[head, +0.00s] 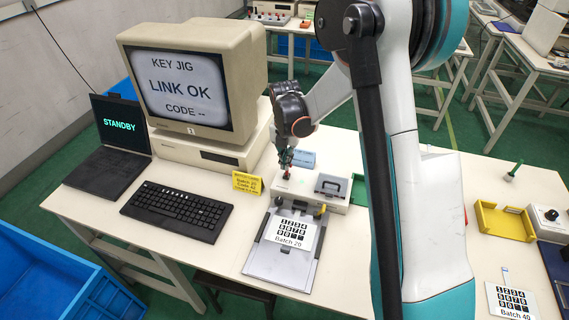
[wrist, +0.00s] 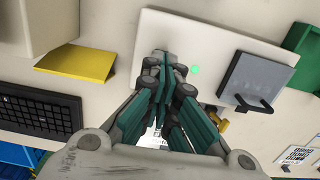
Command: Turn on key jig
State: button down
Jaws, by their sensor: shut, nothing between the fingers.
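The key jig is a white box (head: 335,201) on the table, with a grey sliding bed (head: 262,262) in front. A "Batch 20" keypad film (head: 290,233) lies on the bed. In the wrist view the white box (wrist: 210,45) shows a lit green lamp (wrist: 195,70) and a grey plate with a black handle (wrist: 257,100). My gripper (head: 286,168) is shut and empty over the left part of the box. In the wrist view its fingertips (wrist: 165,68) are left of the green lamp; I cannot tell whether they touch the box. The fingers hide part of the jig.
A monitor (head: 185,88) reads "KEY JIG, LINK OK, CODE --". A laptop (head: 113,135) reads "STANDBY". A yellow tray (head: 503,222) and "Batch 40" film (head: 512,300) are at right.

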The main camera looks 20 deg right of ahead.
jog(key=shift+w+d, duration=0.4)
jog(key=shift+w, duration=0.1)
jog(key=shift+r+p, duration=0.45)
jog(key=shift+r, duration=0.35)
notch_tip(320, 180, up, 12)
jog(key=shift+s+a, duration=0.2)
jog(key=shift+s, duration=0.05)
dwell(0.3)
dwell(0.4)
